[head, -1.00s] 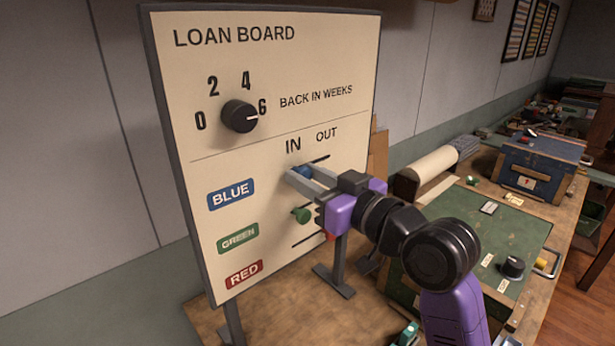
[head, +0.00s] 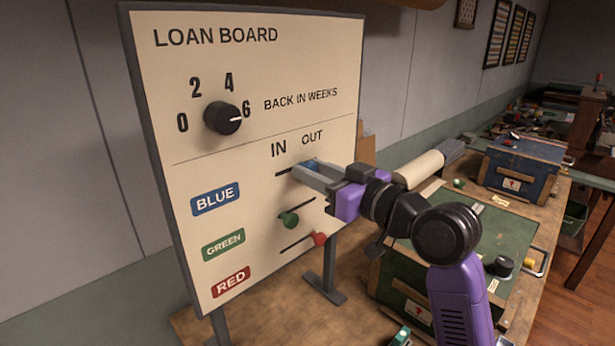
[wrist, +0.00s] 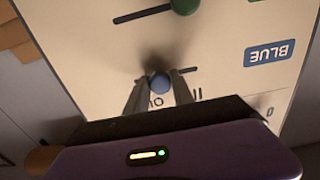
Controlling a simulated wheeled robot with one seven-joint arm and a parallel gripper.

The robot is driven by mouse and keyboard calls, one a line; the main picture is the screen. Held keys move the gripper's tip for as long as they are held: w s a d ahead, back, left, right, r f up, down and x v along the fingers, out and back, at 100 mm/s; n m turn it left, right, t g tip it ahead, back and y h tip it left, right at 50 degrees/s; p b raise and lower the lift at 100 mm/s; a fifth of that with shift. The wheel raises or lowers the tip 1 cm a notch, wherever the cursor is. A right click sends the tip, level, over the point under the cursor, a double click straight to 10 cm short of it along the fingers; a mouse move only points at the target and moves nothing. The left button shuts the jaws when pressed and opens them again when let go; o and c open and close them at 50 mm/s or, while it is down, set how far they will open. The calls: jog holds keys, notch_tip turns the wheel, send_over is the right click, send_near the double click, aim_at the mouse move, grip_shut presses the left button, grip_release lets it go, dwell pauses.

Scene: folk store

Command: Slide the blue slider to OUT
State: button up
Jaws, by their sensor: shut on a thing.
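The blue slider (head: 311,163) is a round knob on a dark slot in the upright loan board (head: 300,115). It sits below the OUT label, with bare slot showing on its IN side. In the wrist view the blue knob (wrist: 160,83) sits between the fingertips, and the slot (wrist: 188,71) shows longer on the IN side, with a short bit towards OUT. My gripper (head: 304,168) is shut on the blue knob; its fingers partly hide it in the head view.
The green knob (head: 289,219) and red knob (head: 319,239) stick out on slots below. A black dial (head: 222,118) is above, pointing near 6. A green-topped box (head: 480,245) and a pale roll (head: 418,170) stand on the bench to the right.

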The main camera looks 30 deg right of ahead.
jog(key=shift+w+d+b, duration=0.25)
jog(key=shift+d, duration=0.5)
jog(key=shift+w+d+b, duration=0.2)
jog(key=shift+w+d, duration=0.05)
jog(key=shift+d, duration=0.5)
jog(key=o, duration=1.1)
jog(key=v, duration=0.9)
jog(key=shift+b, duration=0.3)
